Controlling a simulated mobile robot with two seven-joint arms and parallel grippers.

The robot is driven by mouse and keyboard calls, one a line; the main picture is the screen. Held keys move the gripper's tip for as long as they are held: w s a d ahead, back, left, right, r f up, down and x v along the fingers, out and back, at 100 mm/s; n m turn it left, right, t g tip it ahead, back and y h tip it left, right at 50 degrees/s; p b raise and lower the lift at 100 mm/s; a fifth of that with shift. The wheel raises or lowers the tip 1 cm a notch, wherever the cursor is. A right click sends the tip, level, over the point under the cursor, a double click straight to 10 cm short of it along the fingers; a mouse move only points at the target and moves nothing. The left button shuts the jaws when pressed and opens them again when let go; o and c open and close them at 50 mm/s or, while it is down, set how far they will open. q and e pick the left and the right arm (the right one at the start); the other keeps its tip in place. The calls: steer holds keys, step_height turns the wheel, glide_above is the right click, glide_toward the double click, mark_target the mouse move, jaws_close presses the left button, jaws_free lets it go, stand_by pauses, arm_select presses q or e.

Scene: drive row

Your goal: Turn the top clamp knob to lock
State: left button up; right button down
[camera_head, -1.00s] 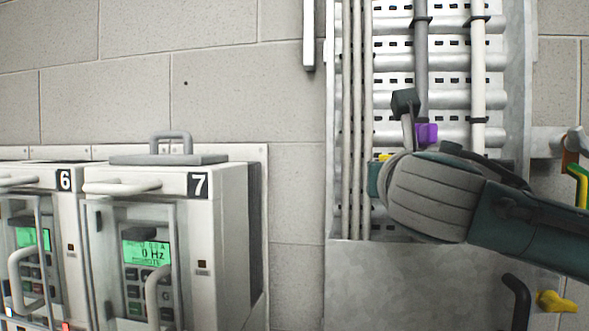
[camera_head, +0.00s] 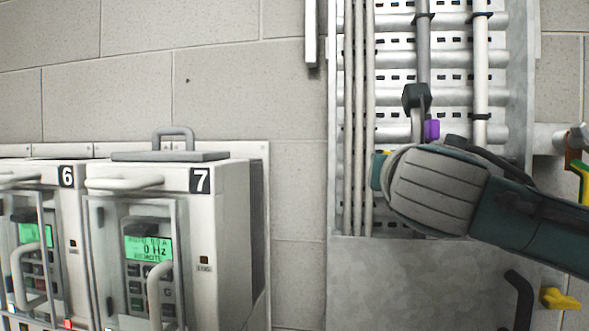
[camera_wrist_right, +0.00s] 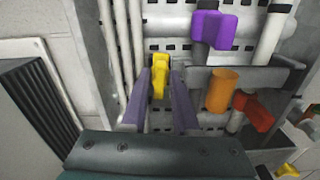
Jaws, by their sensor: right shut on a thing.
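In the right wrist view, a yellow knob (camera_wrist_right: 159,75) sits between the two fingers of my right gripper (camera_wrist_right: 159,82), which is shut on it. The knob stands upright in that picture, in front of the pipe rack. In the head view my right arm comes in from the right, and its wrist (camera_head: 435,188) hides most of the knob and the fingertips. A purple knob (camera_wrist_right: 214,28) is just to the right of the yellow one in the wrist view; part of it shows in the head view (camera_head: 432,130). My left gripper is not in view.
An orange cylinder (camera_wrist_right: 222,90) and a red-orange knob (camera_wrist_right: 254,109) are to the right of the fingers. Vertical pipes (camera_head: 479,60) run up the metal rack. Drive units 6 (camera_head: 35,230) and 7 (camera_head: 215,240) stand at the left. Bare block wall lies between.

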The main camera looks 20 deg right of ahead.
steer(key=shift+s+d+f+m+b, duration=0.15)
steer(key=shift+m+b, duration=1.75)
steer(key=shift+m, duration=2.25)
steer(key=shift+d+f+m+b, duration=0.1)
steer(key=shift+m+b, duration=1.75)
steer(key=shift+m, duration=2.6)
steer(key=c, duration=0.9)
jaws_free()
steer(key=shift+o, duration=0.2)
steer(key=b+v, duration=0.5)
steer(key=v, duration=0.5)
steer(key=shift+b, duration=0.4)
